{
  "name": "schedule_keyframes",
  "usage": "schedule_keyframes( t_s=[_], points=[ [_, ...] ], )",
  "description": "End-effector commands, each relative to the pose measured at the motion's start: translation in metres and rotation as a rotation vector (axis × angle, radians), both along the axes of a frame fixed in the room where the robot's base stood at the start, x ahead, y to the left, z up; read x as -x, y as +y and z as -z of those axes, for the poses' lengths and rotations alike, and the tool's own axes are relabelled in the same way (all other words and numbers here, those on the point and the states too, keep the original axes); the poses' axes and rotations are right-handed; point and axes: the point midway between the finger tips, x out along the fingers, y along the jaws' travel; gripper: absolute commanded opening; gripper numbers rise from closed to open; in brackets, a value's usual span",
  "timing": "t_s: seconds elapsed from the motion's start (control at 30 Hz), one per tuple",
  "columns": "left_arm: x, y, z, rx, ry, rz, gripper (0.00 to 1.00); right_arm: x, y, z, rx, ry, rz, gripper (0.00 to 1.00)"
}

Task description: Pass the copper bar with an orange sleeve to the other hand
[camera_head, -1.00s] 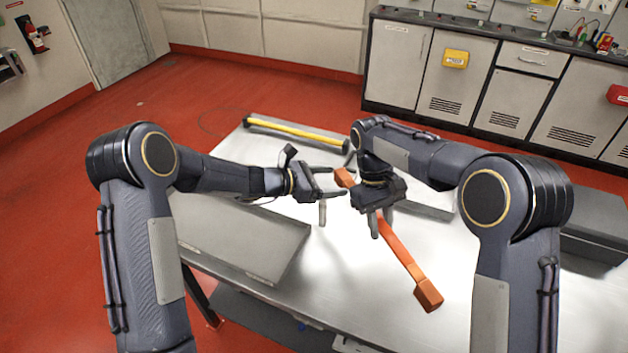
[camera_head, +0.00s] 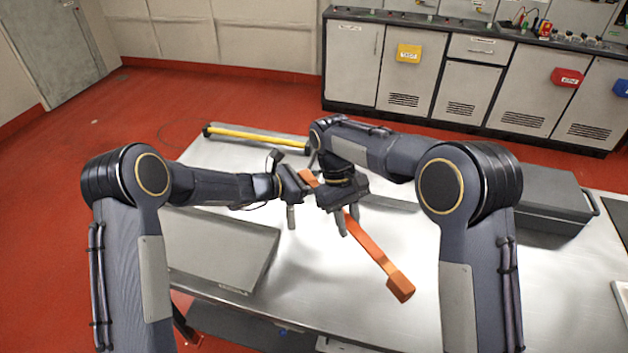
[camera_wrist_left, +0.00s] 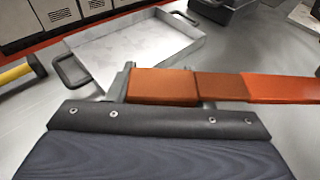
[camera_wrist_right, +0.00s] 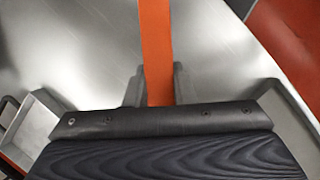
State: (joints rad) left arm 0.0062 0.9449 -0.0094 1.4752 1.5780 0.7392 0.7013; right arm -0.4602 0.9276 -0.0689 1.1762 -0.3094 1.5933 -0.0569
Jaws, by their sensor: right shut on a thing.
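The copper bar with an orange sleeve (camera_head: 368,244) slants over the table, with a block at each end. My right gripper (camera_head: 347,222) is shut on its sleeved middle; the sleeve (camera_wrist_right: 156,45) passes between the fingers in the right wrist view. My left gripper (camera_head: 297,205) is at the bar's far end, beside the right gripper. In the left wrist view, the end block (camera_wrist_left: 162,86) lies across the open left fingers (camera_wrist_left: 163,97), one near each side of the block. I cannot tell whether they touch it.
A grey metal table (camera_head: 330,305) lies below. An open grey tray (camera_wrist_left: 135,45) shows in the left wrist view. A yellow bar (camera_head: 255,138) lies at the table's far edge. A dark grey case (camera_head: 540,200) stands at the right. My two grippers are very close together.

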Motion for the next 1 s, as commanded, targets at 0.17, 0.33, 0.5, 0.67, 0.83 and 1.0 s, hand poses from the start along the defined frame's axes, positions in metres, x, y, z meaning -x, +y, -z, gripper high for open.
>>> schedule_keyframes(
  t_s=[0.17,0.33,0.5,0.67,0.83,1.0],
  points=[
    [0.0,0.0,0.0,0.0,0.0,0.0,0.19,0.0,0.0,-0.001,-0.001,-0.002,0.0,0.0],
    [0.0,0.0,0.0,0.0,0.0,0.0,0.0,0.0,0.0,-0.001,-0.001,-0.002,0.0,0.0],
    [0.0,-0.001,-0.003,0.007,0.0,0.0,0.0,0.0,0.0,-0.001,0.0,-0.001,0.0,0.45],
    [0.0,-0.001,-0.003,0.007,0.0,0.0,0.0,0.0,0.0,-0.001,-0.001,-0.001,0.0,0.48],
    [0.0,-0.001,-0.003,0.007,0.0,0.0,0.0,-0.001,0.0,-0.002,-0.001,-0.001,0.0,0.48],
    [0.0,-0.001,-0.003,0.007,0.0,0.0,0.0,-0.006,0.004,-0.016,-0.002,-0.004,0.0,0.48]
  ],
)
